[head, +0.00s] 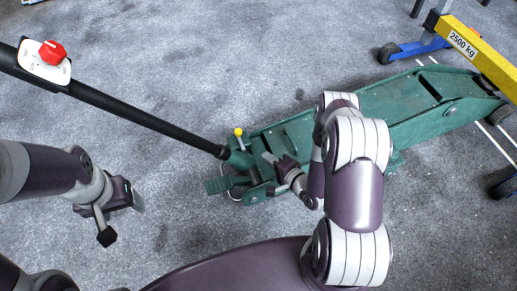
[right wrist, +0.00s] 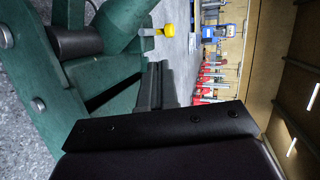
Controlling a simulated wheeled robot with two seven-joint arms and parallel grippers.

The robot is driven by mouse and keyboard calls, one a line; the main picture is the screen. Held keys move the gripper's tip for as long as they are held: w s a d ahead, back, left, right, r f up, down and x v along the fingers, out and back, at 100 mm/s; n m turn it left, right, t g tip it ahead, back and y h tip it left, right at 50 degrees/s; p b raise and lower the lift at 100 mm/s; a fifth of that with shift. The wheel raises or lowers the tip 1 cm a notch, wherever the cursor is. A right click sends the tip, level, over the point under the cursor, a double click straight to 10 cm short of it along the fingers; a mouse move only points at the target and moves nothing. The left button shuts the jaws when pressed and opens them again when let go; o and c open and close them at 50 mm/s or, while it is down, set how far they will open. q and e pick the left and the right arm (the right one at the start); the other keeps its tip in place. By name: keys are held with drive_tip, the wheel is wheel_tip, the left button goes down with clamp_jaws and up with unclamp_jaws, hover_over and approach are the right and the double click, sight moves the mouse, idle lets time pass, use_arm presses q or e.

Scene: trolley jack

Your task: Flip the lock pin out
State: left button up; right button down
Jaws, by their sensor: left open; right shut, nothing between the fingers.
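The green trolley jack (head: 400,105) lies across the floor. The lock pin appears to be the part with a yellow ball end (head: 238,132), standing up near the base of the black handle (head: 150,118). In the right wrist view its yellow knob (right wrist: 169,30) sits on a thin rod beyond my fingers. My right gripper (head: 268,160) is shut and empty beside the handle socket, just right of and below the knob; its fingers also show in the right wrist view (right wrist: 157,85). Contact with the jack cannot be told. My left gripper (head: 122,218) is open and empty over bare floor at the left.
A green foot pedal (head: 218,185) sticks out at the jack's near end. A red knob (head: 53,52) on a white plate is on the handle. A yellow 2500 kg beam (head: 470,45) with blue legs stands upper right. My right arm covers part of the jack.

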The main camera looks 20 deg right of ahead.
drive_tip(key=b+x, duration=0.3)
drive_tip(key=x, duration=0.2)
drive_tip(key=b+x, duration=0.3)
drive_tip(key=x, duration=0.3)
drive_tip(key=shift+w+a+r, duration=0.1)
drive_tip(key=shift+w+r, duration=0.05)
drive_tip(key=shift+w, duration=0.2)
drive_tip(key=shift+w+a+r, duration=0.2)
drive_tip(key=shift+w, duration=0.4)
drive_tip(key=w+b, duration=0.1)
drive_tip(key=w, duration=0.2)
drive_tip(key=shift+w+a+f, duration=0.1)
drive_tip(key=shift+w, duration=0.4)
drive_tip(key=shift+r, duration=0.2)
